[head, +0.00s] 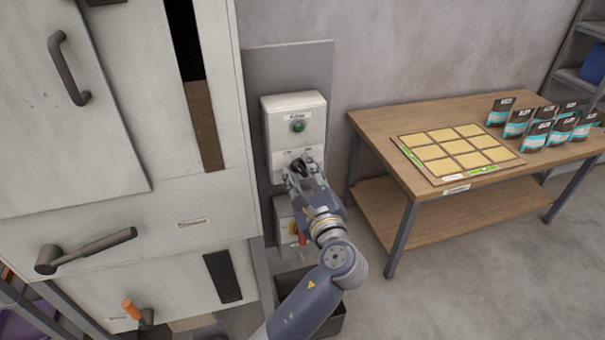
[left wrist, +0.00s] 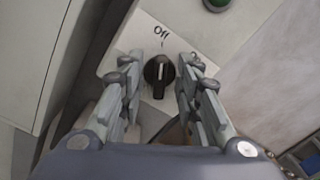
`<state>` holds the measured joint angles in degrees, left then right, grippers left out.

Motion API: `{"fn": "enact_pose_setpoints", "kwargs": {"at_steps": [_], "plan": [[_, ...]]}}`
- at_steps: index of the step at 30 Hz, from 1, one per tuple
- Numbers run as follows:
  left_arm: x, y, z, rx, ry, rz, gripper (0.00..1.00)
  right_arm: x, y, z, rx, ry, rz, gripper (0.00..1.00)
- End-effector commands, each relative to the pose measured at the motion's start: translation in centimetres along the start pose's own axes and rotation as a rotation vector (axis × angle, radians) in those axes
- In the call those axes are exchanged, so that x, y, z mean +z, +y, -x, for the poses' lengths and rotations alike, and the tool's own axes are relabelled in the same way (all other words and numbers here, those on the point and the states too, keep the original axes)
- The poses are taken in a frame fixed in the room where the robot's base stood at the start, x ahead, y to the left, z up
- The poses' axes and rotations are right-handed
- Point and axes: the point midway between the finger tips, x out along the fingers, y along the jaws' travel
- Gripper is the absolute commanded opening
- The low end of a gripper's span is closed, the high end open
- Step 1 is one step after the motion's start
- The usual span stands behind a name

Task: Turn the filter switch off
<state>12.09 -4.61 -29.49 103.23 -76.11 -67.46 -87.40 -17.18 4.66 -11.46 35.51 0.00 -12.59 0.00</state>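The filter switch is a black rotary knob (left wrist: 159,72) on a pale control box (head: 296,108). In the left wrist view, the word "Off" is printed above the knob, and the white line on its ridge lies roughly in line with that word. In the head view the knob (head: 299,167) is partly covered by my left gripper (head: 305,172). In the left wrist view my left gripper (left wrist: 158,88) is open, with one finger on each side of the knob and a gap showing on both sides. My right gripper is in neither view.
A green button (head: 298,126) sits above the knob. A smaller box (head: 285,216) with a red and yellow part is below. A large pale cabinet with handles (head: 90,249) stands left. A wooden table (head: 420,121) at right holds a grid board (head: 437,178) and several pouches (head: 516,124).

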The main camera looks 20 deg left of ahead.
Motion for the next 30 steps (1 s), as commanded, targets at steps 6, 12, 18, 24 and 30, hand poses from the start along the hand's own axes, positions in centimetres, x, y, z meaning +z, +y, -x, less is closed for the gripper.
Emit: {"fn": "enact_pose_setpoints", "kwargs": {"at_steps": [6,12,18,24,30], "plan": [[-0.1,0.1,2.0,0.001,0.003,0.000,0.31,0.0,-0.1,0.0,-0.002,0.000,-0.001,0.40],[-0.1,0.1,5.4,0.001,0.003,0.001,0.31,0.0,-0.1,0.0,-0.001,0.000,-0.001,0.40],[0.0,0.0,7.3,0.000,0.001,0.001,0.31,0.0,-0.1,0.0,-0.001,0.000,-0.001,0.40],[0.0,0.0,7.5,0.000,0.000,0.001,0.31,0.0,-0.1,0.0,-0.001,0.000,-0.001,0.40],[0.0,0.0,7.5,0.000,0.000,0.000,0.31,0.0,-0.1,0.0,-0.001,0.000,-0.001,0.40]]}}
